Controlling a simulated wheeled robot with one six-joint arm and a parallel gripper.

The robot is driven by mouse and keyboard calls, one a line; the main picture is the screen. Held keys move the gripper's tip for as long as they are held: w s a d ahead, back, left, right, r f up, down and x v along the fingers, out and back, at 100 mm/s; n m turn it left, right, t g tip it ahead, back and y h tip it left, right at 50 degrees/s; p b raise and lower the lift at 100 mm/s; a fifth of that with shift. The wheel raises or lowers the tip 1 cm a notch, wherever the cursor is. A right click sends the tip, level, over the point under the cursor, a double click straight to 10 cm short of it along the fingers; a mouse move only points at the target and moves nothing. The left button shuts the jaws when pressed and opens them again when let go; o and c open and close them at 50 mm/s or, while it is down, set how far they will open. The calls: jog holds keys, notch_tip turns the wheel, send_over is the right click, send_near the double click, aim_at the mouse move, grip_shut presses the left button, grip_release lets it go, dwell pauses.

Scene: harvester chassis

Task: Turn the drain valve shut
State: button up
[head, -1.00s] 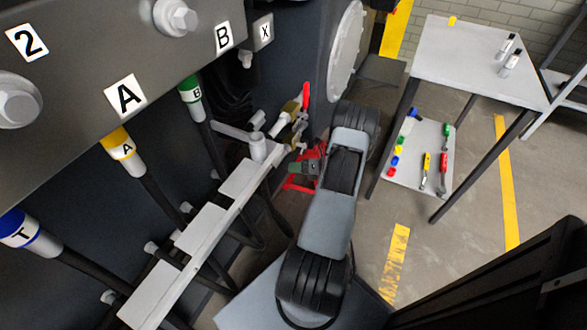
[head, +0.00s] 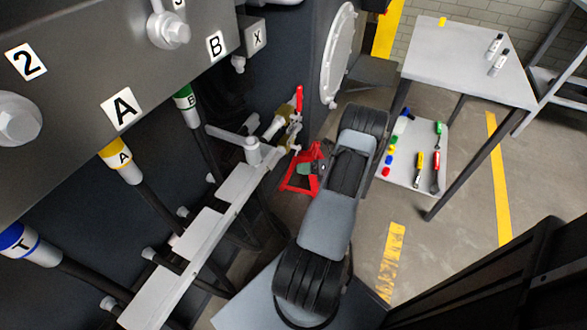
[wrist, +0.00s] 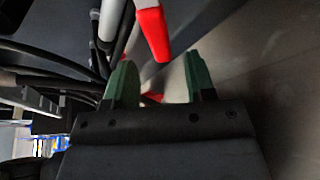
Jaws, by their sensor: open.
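The drain valve has a brass body (head: 291,118) and a red lever (head: 299,98) standing roughly upright, beyond the end of the pale rail in the head view. In the wrist view a red handle with a grey shank (wrist: 153,32) comes down from the top, its rounded end just beyond my fingertips. My gripper (wrist: 160,72) is open, with two green fingers apart and nothing held between them. The handle end lines up with the gap, apart from both fingers as far as I can tell. In the head view my arm hides most of the gripper.
A red stand (head: 304,172) is on the floor below the valve, beside my arm. Hoses and the pale rail (head: 200,238) lie to the left. A table (head: 465,65) with a lower shelf (head: 405,173) of tools stands right. Floor between is clear.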

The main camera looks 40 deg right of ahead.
jog(key=p+v, duration=0.1)
jog(key=v, duration=0.7)
jog(key=shift+s+d, duration=0.15)
jog(key=shift+s, duration=0.05)
